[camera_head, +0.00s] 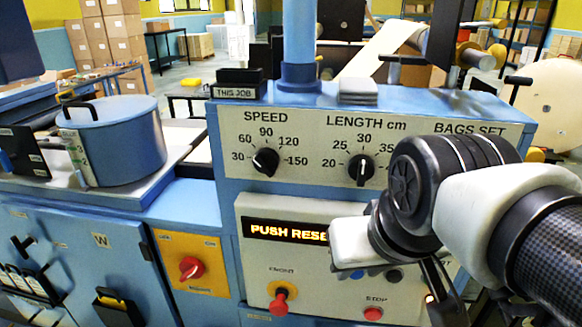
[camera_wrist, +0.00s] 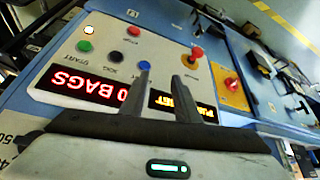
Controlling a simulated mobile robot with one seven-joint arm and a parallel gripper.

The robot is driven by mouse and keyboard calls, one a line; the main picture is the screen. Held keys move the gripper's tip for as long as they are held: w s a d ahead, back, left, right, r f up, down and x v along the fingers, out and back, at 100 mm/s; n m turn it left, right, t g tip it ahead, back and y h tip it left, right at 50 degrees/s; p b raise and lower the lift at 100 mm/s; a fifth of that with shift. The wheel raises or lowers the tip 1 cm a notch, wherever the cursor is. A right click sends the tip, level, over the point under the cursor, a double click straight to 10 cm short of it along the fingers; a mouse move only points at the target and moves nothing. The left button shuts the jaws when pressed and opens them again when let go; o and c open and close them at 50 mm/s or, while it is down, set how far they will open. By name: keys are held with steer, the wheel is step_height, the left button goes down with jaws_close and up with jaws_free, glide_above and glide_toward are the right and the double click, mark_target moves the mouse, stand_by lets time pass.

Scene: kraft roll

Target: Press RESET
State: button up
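The control panel (camera_head: 255,285) is cream coloured, and its lit display (camera_head: 288,231) reads "PUSH RESE", the rest covered by my arm. A blue button (camera_head: 357,274) shows below my wrist, beside a dark button (camera_head: 395,276). In the wrist view, upside down, the blue button (camera_wrist: 144,66) is by the tip of my left finger; I cannot tell whether they touch. No RESET label can be read beside it. My gripper (camera_wrist: 164,75) points at the panel, its two fingers apart with nothing between them. The fingers are mostly hidden in the head view.
A red STOP button (camera_head: 373,314), a green START button (camera_wrist: 84,46) and a red FRONT knob (camera_head: 280,298) are close by. A red switch (camera_head: 191,268) is on a yellow plate. SPEED (camera_head: 265,161) and LENGTH (camera_head: 360,169) dials are above. A blue pot (camera_head: 115,140) stands left.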

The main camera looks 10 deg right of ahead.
jaws_close()
stand_by(1.7)
